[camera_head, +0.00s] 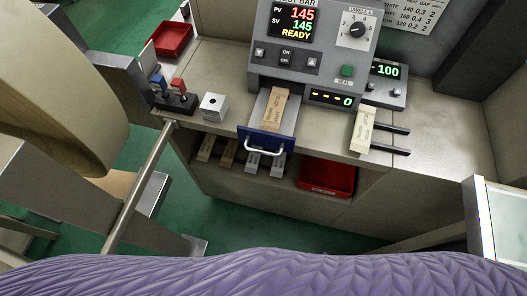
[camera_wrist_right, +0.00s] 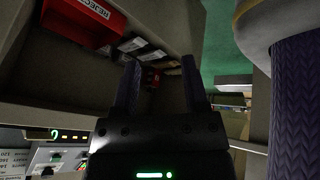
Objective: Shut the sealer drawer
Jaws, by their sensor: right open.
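The sealer (camera_head: 310,50) stands on the bench in the head view, its display reading 145, 145 and READY. Its drawer is pulled out toward me, with a dark blue front (camera_head: 266,142) and a white bar handle (camera_head: 264,151). A tan printed stick packet (camera_head: 275,109) lies on the drawer. My right gripper (camera_wrist_right: 160,72) shows only in the right wrist view. Its two dark fingers are apart with nothing between them, near the shelf under the bench. My left gripper is not in view.
The lower shelf holds several packets and a red reject bin (camera_head: 327,178), which also shows in the wrist view (camera_wrist_right: 85,20). A red tray (camera_head: 172,39) and a lever switch box (camera_head: 176,99) are left.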

